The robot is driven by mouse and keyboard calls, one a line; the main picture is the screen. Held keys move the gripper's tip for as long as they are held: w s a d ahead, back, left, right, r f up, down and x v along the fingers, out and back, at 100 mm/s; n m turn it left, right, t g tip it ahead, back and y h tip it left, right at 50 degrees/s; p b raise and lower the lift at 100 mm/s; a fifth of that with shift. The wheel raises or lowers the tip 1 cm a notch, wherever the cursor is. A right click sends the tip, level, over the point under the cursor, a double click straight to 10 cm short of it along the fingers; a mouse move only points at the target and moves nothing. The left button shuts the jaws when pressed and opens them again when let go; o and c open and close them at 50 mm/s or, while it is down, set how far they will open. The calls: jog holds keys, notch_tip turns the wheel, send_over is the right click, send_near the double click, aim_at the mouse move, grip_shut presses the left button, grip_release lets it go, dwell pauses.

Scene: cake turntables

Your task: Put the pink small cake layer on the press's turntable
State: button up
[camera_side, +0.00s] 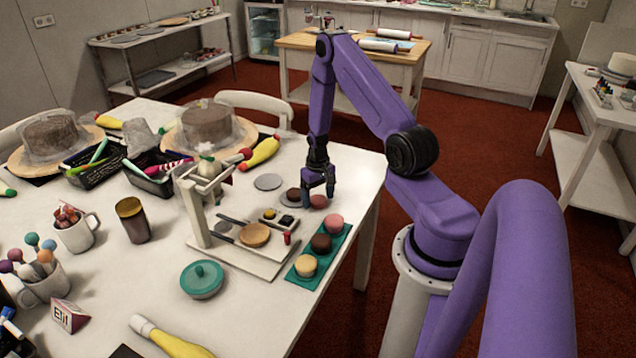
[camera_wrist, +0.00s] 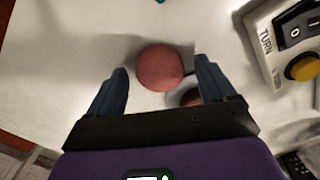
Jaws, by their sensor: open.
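A pink round cake layer (camera_side: 318,202) lies on the white table, just below my gripper (camera_side: 319,192). In the wrist view the pink layer (camera_wrist: 160,68) shows between the two blue fingers of my gripper (camera_wrist: 162,72), with gaps on both sides. The gripper is open and empty. A second pink layer (camera_side: 334,222) lies on the teal mat (camera_side: 296,275). The press (camera_side: 196,218) stands left of the gripper, and its round tan turntable (camera_side: 255,235) is bare.
A dark brown layer (camera_side: 293,195) lies just left of the pink one; the right finger partly hides it in the wrist view (camera_wrist: 190,97). The mat also holds brown (camera_side: 320,243) and yellow (camera_side: 305,266) layers. A button panel (camera_side: 270,215) sits between press and gripper. A grey disc (camera_side: 268,182) lies behind.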

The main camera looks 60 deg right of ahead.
aim_at(318, 199)
notch_tip(318, 199, up, 12)
jog(key=s+a+r+n, duration=0.1)
jog(key=a+r+n, duration=0.4)
jog(key=a, duration=0.7)
jog(key=s+a+r+n, duration=0.1)
jog(key=a+r+n, duration=0.4)
jog(key=a, duration=0.7)
jog(key=s+a+r+n, duration=0.3)
jog(key=s+a+n, duration=0.1)
jog(key=s, duration=0.5)
jog(key=s+a+r+n, duration=0.3)
jog(key=s+a+n, duration=0.1)
jog(key=s, duration=0.5)
jog(key=shift+s+a+r, duration=0.15)
jog(key=shift+s+a, duration=0.05)
jog(key=shift+o, duration=0.6)
jog(key=shift+s+n, duration=0.3)
jog(key=shift+s, duration=0.05)
